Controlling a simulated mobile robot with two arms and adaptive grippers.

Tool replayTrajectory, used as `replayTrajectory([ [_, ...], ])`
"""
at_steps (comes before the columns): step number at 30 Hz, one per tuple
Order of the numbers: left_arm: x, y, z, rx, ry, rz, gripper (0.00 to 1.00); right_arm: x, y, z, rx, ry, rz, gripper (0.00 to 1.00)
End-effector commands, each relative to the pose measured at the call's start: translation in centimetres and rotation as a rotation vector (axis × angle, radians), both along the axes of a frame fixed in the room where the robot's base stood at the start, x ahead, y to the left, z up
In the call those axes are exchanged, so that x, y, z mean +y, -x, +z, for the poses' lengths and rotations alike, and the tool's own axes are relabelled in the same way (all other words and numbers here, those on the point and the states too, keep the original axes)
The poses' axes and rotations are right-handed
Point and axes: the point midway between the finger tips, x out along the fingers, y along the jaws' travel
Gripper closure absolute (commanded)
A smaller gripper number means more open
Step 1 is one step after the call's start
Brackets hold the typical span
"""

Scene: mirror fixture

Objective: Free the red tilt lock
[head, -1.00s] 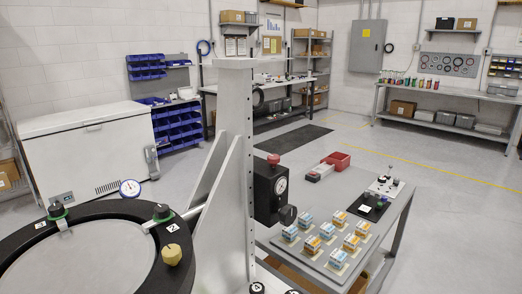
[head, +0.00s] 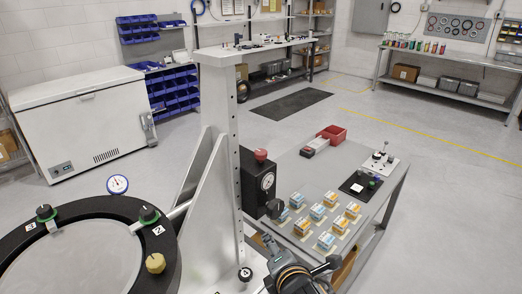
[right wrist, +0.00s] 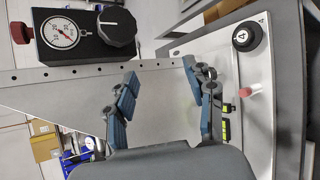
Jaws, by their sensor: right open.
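A small red-capped pin (right wrist: 250,91) stands up from the white base plate in the right wrist view, near a black knob marked 4 (right wrist: 240,37). A red knob (head: 261,154) sits on top of the black gauge box (head: 258,183); it also shows in the right wrist view (right wrist: 21,33). I cannot tell which red part is the tilt lock. My right gripper (right wrist: 160,75) is open and empty, its blue-padded fingers over the plate beside the upright. The red-capped pin is outside the fingers, to the right. My left gripper is out of view.
The tall grey upright (head: 222,150) stands beside the round black-rimmed mirror cell (head: 165,235), which has numbered knobs. A grey table (head: 330,165) to the right holds several small boxes, a red bin (head: 333,134) and a black pad (head: 361,185).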

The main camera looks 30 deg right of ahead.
Motion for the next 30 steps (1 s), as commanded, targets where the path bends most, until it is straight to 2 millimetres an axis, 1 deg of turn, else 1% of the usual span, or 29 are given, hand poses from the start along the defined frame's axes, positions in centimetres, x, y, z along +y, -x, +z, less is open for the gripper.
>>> replayTrajectory([
  [1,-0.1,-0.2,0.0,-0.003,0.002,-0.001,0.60,-0.2,-1.1,2.3,-0.037,0.141,0.058,0.46],
  [2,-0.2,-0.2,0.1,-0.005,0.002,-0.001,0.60,-0.2,-1.6,3.5,-0.052,0.233,0.091,0.46],
  [3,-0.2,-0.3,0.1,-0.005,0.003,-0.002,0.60,-0.3,-2.2,5.2,-0.072,0.357,0.129,0.46],
  [6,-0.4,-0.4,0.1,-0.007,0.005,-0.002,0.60,-0.5,-3.3,8.9,-0.103,0.640,0.191,0.46],
  [9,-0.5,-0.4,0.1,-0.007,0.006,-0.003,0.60,-0.6,-3.9,11.9,-0.114,0.869,0.221,0.46],
  [12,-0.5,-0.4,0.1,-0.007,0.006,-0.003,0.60,-0.5,-4.1,13.9,-0.115,1.029,0.232,0.46],
  [15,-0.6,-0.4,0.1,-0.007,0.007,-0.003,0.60,-0.5,-4.3,15.0,-0.111,1.119,0.234,0.46],
  [17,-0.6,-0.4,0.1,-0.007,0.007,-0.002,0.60,-0.6,-4.5,15.3,-0.109,1.143,0.234,0.46],
  [20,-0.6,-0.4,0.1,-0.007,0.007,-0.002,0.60,-0.9,-5.4,15.4,-0.107,1.156,0.234,0.46],
  [23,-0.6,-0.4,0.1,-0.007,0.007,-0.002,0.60,-1.5,-6.9,15.4,-0.106,1.152,0.234,0.46],
  [30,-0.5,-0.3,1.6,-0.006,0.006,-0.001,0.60,-3.2,-11.8,15.6,-0.105,1.150,0.235,0.46],
])
